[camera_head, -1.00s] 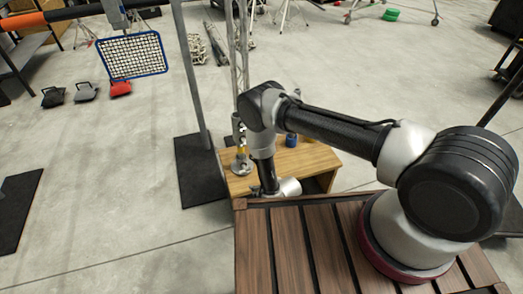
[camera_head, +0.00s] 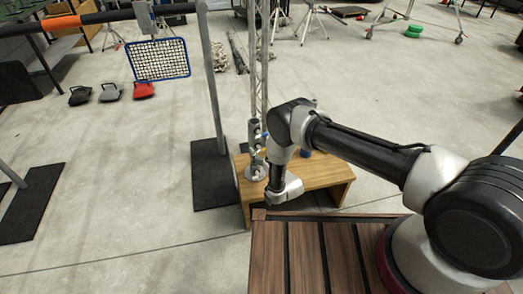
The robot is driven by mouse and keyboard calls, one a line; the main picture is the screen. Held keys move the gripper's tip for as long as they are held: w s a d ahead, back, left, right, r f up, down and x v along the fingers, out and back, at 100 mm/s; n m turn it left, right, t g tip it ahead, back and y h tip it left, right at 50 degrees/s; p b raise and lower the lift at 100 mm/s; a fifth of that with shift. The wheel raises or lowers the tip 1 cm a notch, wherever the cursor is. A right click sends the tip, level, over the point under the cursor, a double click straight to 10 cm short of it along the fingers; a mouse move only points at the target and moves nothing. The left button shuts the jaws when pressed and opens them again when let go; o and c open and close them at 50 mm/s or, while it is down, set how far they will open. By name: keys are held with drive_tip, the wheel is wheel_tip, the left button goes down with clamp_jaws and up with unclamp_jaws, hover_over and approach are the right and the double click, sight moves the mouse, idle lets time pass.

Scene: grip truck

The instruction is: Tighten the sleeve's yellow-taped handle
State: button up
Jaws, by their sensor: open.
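A grey metal sleeve (camera_head: 254,136) stands upright at the foot of a lattice truss, on a low wooden box (camera_head: 318,178). A small yellow patch (camera_head: 261,152) shows low on its right side, beside my arm; it may be the taped handle, but it is too small to tell how that is turned. A small blue patch shows higher up on the same side. My forearm hangs down just right of the sleeve, with my wrist low over the box's front left part. I cannot make out my gripper's fingers.
A slatted wooden deck (camera_head: 287,256) lies in front of the box, under my arm's base. A grey post on a black floor plate (camera_head: 212,174) stands left of the box. A blue object (camera_head: 306,153) sits behind my arm.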

drive_tip(key=shift+w+a, duration=0.1)
drive_tip(key=shift+w, duration=0.1)
drive_tip(key=shift+c, duration=0.4)
drive_tip(key=c, duration=1)
